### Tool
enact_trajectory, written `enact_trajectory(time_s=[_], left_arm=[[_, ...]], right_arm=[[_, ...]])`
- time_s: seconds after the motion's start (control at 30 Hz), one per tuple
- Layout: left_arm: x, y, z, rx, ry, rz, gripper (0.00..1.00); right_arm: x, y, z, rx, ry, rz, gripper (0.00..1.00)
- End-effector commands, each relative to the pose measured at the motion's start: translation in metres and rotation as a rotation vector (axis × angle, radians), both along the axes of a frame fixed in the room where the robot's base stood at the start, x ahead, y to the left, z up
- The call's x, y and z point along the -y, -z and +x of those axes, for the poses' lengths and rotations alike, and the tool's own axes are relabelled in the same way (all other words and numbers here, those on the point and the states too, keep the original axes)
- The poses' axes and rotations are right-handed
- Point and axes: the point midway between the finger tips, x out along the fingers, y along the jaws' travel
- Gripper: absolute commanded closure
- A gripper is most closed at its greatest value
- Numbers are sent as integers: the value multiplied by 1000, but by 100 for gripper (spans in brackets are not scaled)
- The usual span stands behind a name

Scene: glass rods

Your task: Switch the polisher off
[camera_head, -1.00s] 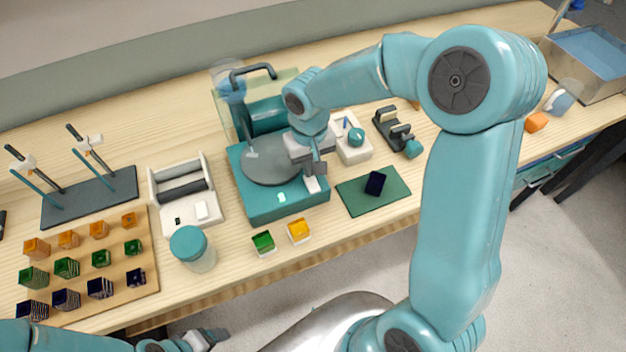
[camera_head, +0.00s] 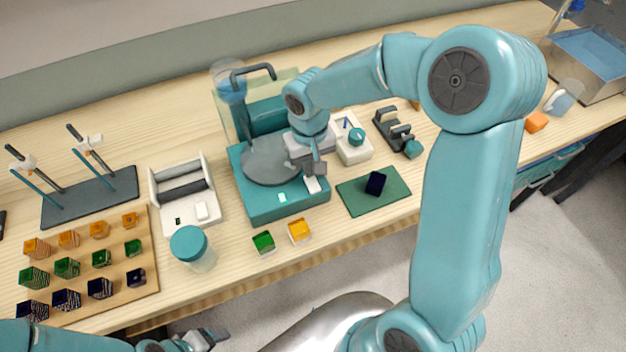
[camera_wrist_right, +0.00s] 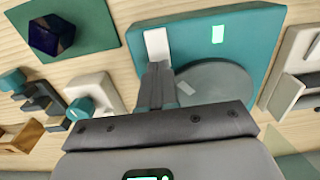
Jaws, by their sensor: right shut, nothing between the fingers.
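The polisher is a teal machine with a teal base (camera_head: 255,207) and a flat grey disc (camera_head: 268,166). A white switch (camera_head: 312,184) sits at the right of its base, beside a small pale green lit panel (camera_head: 282,197). My right gripper (camera_head: 318,170) is shut and empty, with its fingertips right by the switch. The right wrist view shows the fingertips (camera_wrist_right: 157,68) at the near end of the white switch (camera_wrist_right: 157,42); I cannot tell whether they touch. The lit panel (camera_wrist_right: 218,34) glows there. My left gripper (camera_head: 208,338) is low at the bottom edge, its jaws unclear.
A green mat (camera_head: 355,200) with a dark block (camera_head: 376,183) lies right of the polisher. Green (camera_head: 263,242) and orange (camera_head: 300,230) blocks stand in front. A teal-lidded jar (camera_head: 190,245) and a white device (camera_head: 205,209) are left. A clear shield rises behind the disc.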

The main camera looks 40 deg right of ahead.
Motion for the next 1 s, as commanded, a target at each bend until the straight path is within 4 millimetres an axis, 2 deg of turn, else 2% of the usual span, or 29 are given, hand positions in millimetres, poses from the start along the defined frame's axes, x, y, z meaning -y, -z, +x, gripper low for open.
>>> enact_trajectory(time_s=[1.0], left_arm=[[0, 11, 0, 0, 0, 0, 27]], right_arm=[[0, 12, 0, 0, 0, 0, 100]])
